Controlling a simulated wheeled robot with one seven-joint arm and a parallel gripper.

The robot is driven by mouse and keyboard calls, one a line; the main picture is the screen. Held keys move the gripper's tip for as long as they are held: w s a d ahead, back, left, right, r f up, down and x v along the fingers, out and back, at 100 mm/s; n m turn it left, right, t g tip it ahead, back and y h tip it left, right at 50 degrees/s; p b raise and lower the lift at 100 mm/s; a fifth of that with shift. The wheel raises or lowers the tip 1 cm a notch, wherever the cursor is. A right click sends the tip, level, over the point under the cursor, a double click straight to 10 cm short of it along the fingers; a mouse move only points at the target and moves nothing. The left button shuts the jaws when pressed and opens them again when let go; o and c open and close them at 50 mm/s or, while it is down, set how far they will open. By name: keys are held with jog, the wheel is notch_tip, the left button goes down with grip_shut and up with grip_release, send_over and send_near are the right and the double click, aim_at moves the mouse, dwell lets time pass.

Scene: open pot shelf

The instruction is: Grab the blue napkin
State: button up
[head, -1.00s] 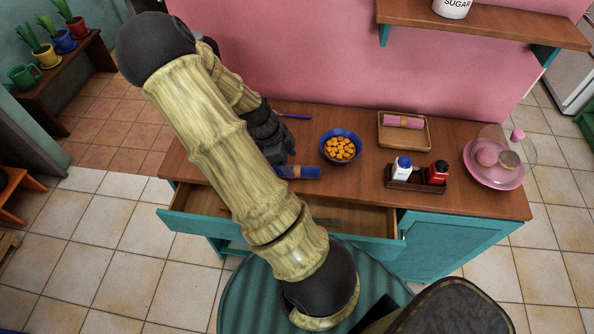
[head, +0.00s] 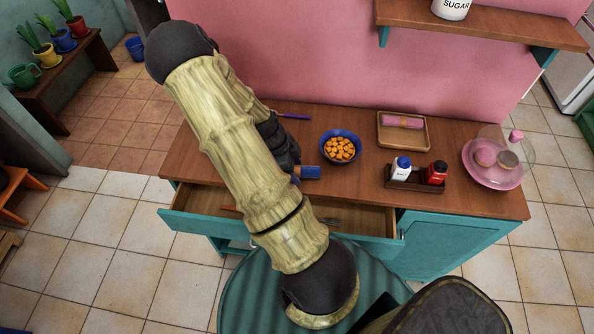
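The blue napkin (head: 311,172) is a rolled blue cloth on the wooden counter, just left of and below the blue bowl. Only its right end shows; my arm covers the rest. My gripper (head: 292,162) is dark and sits at the napkin's left part, over the counter. My arm hides most of the fingers, so I cannot tell whether they are open or closed around the napkin.
A blue bowl of orange cubes (head: 341,147) stands close to the right. A tray with a pink rolled napkin (head: 403,122), a condiment caddy (head: 414,183) and a pink plate (head: 492,165) are farther right. An open drawer (head: 365,219) juts out below the counter front.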

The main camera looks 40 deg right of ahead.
jog(key=c, duration=0.9)
notch_tip(320, 180, up, 10)
jog(key=shift+b, duration=0.3)
